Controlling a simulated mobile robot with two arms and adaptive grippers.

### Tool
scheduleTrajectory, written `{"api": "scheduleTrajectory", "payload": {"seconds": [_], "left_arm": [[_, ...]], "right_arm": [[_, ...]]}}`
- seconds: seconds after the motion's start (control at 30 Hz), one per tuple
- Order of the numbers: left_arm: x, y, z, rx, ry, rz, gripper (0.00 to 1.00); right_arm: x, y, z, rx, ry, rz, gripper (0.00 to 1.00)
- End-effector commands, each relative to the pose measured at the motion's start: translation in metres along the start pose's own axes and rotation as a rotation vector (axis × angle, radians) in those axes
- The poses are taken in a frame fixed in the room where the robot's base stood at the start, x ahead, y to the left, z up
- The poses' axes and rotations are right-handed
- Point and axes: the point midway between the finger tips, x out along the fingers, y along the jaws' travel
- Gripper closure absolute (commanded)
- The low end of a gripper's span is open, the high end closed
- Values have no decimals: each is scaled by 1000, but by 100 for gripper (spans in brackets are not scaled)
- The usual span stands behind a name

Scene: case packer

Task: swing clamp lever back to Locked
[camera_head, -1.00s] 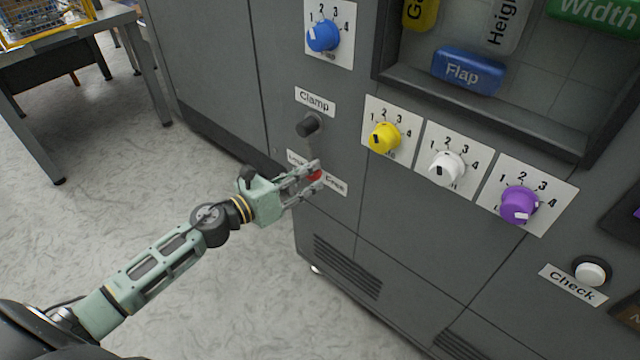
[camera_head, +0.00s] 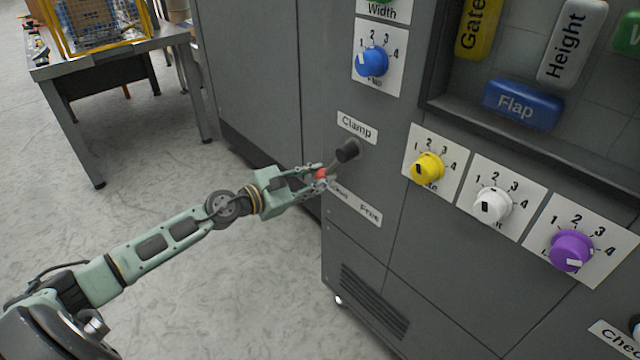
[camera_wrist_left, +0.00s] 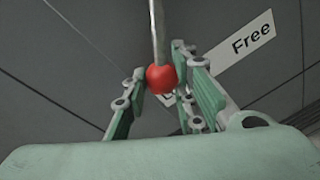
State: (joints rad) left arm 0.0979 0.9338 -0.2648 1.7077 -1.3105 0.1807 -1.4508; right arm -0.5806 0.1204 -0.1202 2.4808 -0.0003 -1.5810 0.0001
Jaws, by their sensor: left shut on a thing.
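The clamp lever has a dark pivot hub (camera_head: 348,150) below the "Clamp" label (camera_head: 357,127) and a thin rod ending in a red ball knob (camera_head: 321,174). My left gripper (camera_head: 322,176) is shut on the red knob. The lever points down and to the left, toward the left end of the label plate (camera_head: 356,205). In the left wrist view the red knob (camera_wrist_left: 162,78) sits between the fingers, with the grey rod (camera_wrist_left: 159,30) rising from it. "Free" (camera_wrist_left: 250,38) is readable at the right; the gripper partly hides the plate's left word. My right gripper is not in view.
Yellow (camera_head: 428,168), white (camera_head: 492,205) and purple (camera_head: 571,250) dials sit right of the lever, with a blue dial (camera_head: 371,62) above. A recessed bay holds labelled blocks, including the blue Flap block (camera_head: 522,105). A table (camera_head: 120,62) stands at the left; the floor between is clear.

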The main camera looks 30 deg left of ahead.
Motion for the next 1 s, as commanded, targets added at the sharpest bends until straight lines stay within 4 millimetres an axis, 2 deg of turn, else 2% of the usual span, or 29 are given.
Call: {"api": "scheduleTrajectory", "payload": {"seconds": [0.63,0.67,0.83,1.0], "left_arm": [[-1,7,2,54,4,7,100],[-1,7,2,54,4,7,74],[-1,7,2,53,4,6,59],[-1,6,2,53,5,5,59]], "right_arm": [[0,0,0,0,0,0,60],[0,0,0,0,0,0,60],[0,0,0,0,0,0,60],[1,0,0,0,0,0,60]]}}
